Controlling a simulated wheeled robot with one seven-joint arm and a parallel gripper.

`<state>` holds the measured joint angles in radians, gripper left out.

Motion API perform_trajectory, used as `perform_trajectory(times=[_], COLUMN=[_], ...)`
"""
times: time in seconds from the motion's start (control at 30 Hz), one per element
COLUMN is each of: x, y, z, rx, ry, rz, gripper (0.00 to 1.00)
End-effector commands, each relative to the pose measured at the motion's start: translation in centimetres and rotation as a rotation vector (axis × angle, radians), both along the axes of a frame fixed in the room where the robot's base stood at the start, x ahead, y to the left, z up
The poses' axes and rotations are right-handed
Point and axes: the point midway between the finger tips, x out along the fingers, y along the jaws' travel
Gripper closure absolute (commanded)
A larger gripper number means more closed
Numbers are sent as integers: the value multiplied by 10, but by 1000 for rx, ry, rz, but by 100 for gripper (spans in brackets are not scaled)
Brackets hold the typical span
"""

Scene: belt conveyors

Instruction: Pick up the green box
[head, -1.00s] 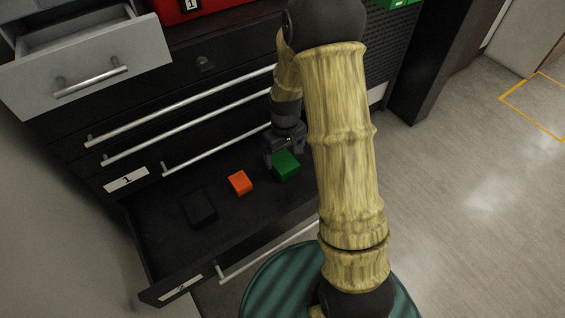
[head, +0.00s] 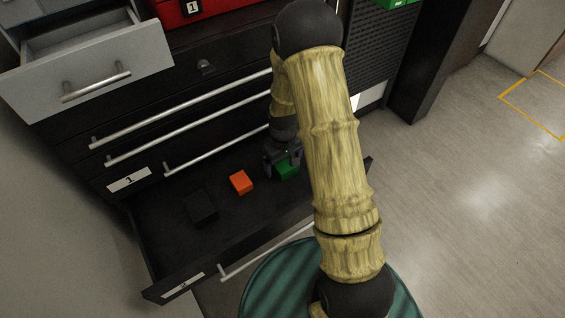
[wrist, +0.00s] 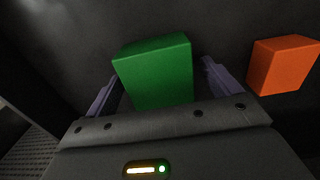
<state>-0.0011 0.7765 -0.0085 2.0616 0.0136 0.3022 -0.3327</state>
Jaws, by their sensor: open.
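The green box (head: 287,170) lies on the floor of the open lower drawer (head: 163,239), partly hidden by my gripper in the head view. In the wrist view the green box (wrist: 157,68) sits between the two fingers of my gripper (wrist: 160,85). The fingers are apart, with a gap visible on each side of the box. In the head view my gripper (head: 283,158) points down over the box. The lower part of the box is hidden by the gripper body in the wrist view.
A black box (head: 201,207) lies further left in the drawer. A grey drawer (head: 88,66) stands open at upper left. Closed drawer handles (head: 185,112) rise behind.

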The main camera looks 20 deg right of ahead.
Motion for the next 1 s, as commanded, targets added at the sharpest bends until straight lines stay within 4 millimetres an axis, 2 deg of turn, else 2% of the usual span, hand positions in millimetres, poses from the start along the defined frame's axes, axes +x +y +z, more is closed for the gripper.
perform_trajectory(times=[0.37, 0.63, 0.67, 1.0], x=[0, 0, 0, 1], y=[0, 0, 0, 0], z=[0, 0, 1, 5], rx=[0, 0, 0, 0], ry=[0, 0, -1, -2], rz=[0, 0, 0, 1], gripper=[11, 64, 66, 66])
